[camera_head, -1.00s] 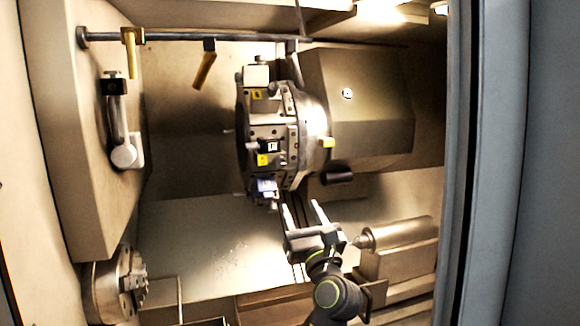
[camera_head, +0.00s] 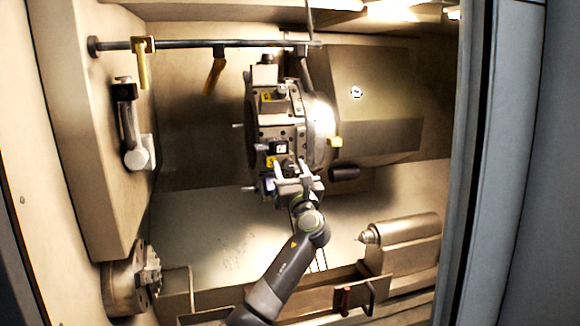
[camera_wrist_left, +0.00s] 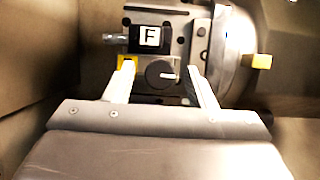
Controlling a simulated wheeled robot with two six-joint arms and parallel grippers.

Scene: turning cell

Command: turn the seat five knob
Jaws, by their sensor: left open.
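The round turret (camera_head: 318,130) carries several tool seats on its face. In the left wrist view a dark round knob (camera_wrist_left: 160,74) with a white pointer line sits on the turret face. My left gripper (camera_wrist_left: 158,75) is open, with one finger on each side of the knob. I cannot tell whether the fingers touch it. The pointer line points to the right in that view. In the head view my left gripper (camera_head: 293,165) is at the lower front of the turret and hides the knob. No seat number is readable. My right gripper is not in view.
A yellow tag (camera_wrist_left: 127,62) is partly behind the left finger. A chuck (camera_head: 130,278) is at lower left and a tailstock (camera_head: 400,238) at lower right. A rail (camera_head: 210,43) crosses the top.

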